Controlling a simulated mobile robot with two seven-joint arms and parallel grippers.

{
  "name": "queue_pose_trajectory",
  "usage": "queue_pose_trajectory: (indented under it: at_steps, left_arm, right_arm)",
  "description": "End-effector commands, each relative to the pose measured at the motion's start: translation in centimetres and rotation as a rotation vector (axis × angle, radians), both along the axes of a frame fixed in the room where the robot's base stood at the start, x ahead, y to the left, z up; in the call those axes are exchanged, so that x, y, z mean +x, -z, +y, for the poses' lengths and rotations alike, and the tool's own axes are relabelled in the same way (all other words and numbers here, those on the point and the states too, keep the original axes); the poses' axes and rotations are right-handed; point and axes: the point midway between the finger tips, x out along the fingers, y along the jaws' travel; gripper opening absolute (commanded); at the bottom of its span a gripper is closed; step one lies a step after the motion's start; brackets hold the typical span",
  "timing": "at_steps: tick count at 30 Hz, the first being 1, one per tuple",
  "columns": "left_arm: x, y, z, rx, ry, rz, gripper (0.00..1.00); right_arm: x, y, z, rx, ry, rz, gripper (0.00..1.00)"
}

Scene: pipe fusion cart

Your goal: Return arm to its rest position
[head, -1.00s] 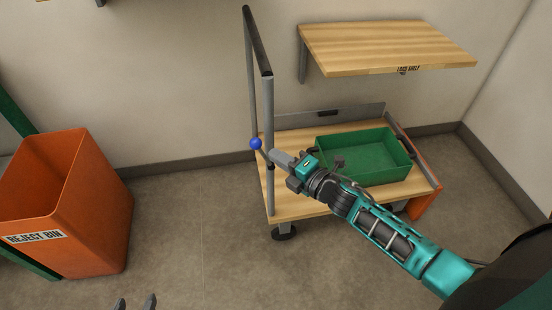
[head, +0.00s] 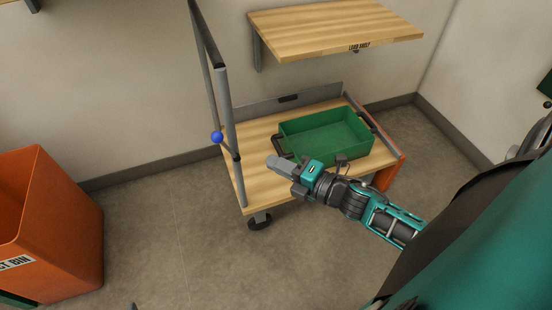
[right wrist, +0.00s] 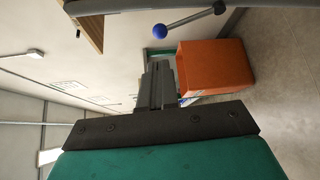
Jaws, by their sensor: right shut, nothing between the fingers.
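My right gripper (head: 272,162) is shut and empty. It hangs over the front part of the cart's wooden deck (head: 262,186), in front of the green tray. In the right wrist view its closed fingers (right wrist: 156,84) point away from the camera. The lever's blue knob (head: 217,137) sits by the grey upright frame, left of the gripper and apart from it. The knob also shows in the right wrist view (right wrist: 158,31), beyond the fingertips. Only a small dark tip of my left gripper (head: 133,306) shows at the bottom edge.
The green tray (head: 325,150) stands on the deck and looks empty. The grey frame (head: 222,110) rises at the cart's left end. A wooden shelf (head: 335,28) is on the wall above. An orange reject bin (head: 65,230) stands at left. The floor between bin and cart is clear.

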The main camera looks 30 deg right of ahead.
Motion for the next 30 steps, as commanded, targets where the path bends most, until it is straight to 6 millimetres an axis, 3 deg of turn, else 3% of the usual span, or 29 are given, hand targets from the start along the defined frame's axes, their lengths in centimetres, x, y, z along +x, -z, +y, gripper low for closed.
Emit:
queue_pose_trajectory:
  at_steps: [11,14,17,21,24,30]
  left_arm:
    - [-0.3,0.1,0.0,0.000,0.000,0.006,0.55]
    - [-0.4,-0.1,0.0,0.001,0.000,0.009,0.55]
    - [-0.5,-0.3,0.0,0.001,0.000,0.010,0.55]
    - [-0.5,-0.6,0.0,0.000,0.001,0.011,0.55]
    - [-0.5,-0.7,0.0,0.000,0.001,0.011,0.55]
    - [-0.5,-0.7,0.0,0.000,0.001,0.010,0.55]
  right_arm:
    - [-0.2,0.2,0.2,0.063,0.031,0.034,0.00]
    - [-1.2,1.0,1.0,0.278,0.131,0.153,0.00]
    - [-3.1,2.6,2.3,0.611,0.292,0.339,0.00]
    - [-6.2,4.8,4.8,1.058,0.514,0.594,0.00]
    - [-8.2,5.8,6.6,1.284,0.633,0.729,0.00]
    - [-9.6,6.5,8.0,1.447,0.726,0.830,0.00]
